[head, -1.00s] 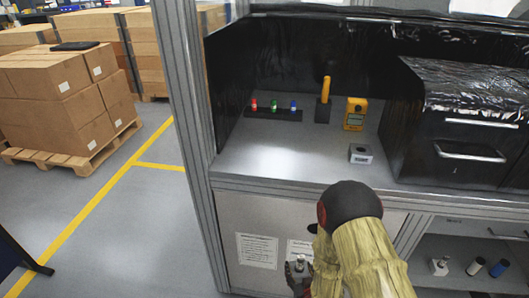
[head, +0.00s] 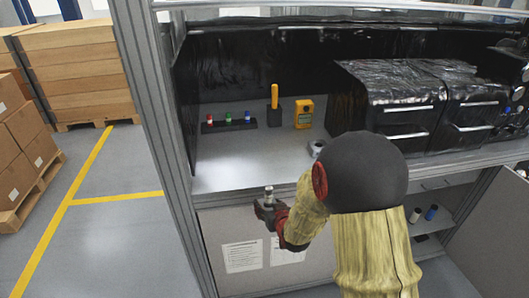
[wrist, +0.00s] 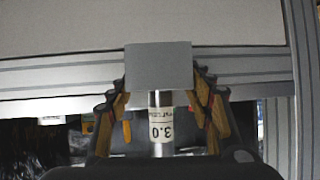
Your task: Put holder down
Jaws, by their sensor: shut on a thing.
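The holder shows in the wrist view as a grey block (wrist: 158,68) joined to a metal cylinder (wrist: 162,125) labelled "3.0". In the head view the holder (head: 268,193) is a small pale piece standing up out of my gripper (head: 267,206). My gripper is shut on it, with a finger on each side, as the wrist view (wrist: 160,100) also shows. It appears in front of the workbench's front edge, over the grey worktop's (head: 235,170) lower border in the picture. I cannot tell its exact height. My arm hides part of the worktop on the right.
A black rack (head: 229,127) with red, green and blue pieces stands at the back left. A yellow-handled tool (head: 274,105) and a yellow device (head: 304,113) stand beside it. A small light block (head: 316,148) is partly hidden by my arm. The worktop's front left is clear.

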